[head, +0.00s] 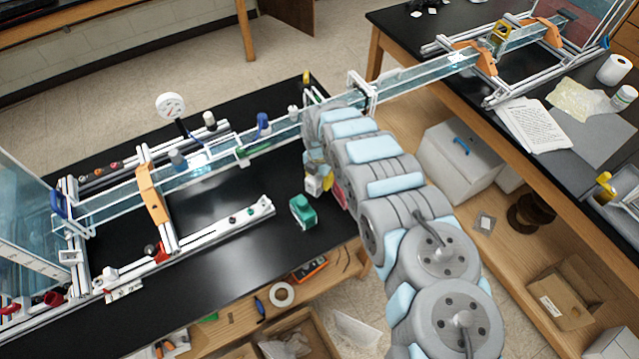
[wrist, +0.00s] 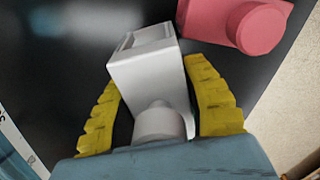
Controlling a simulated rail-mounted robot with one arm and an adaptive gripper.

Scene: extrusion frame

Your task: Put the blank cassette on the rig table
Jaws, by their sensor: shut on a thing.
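A white block-shaped cassette with a round knob (wrist: 150,75), which I take to be the blank cassette, is between the yellow fingers of my gripper (wrist: 153,80). The gripper is shut on it. In the head view, my gripper (head: 321,181) is low over the right end of the black rig table (head: 240,240), and the white cassette (head: 312,187) shows beside a yellow finger. I cannot tell whether the cassette touches the tabletop. A pink cassette with a round knob (wrist: 235,22) lies just right of it; in the head view it is partly hidden by my arm.
A green block (head: 302,211) stands on the table near the gripper. The clear channel (head: 290,133) runs behind it on its frame, with an orange support (head: 152,192) to the left. A white rail (head: 225,222) lies in front. Bare black tabletop lies between rail and green block.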

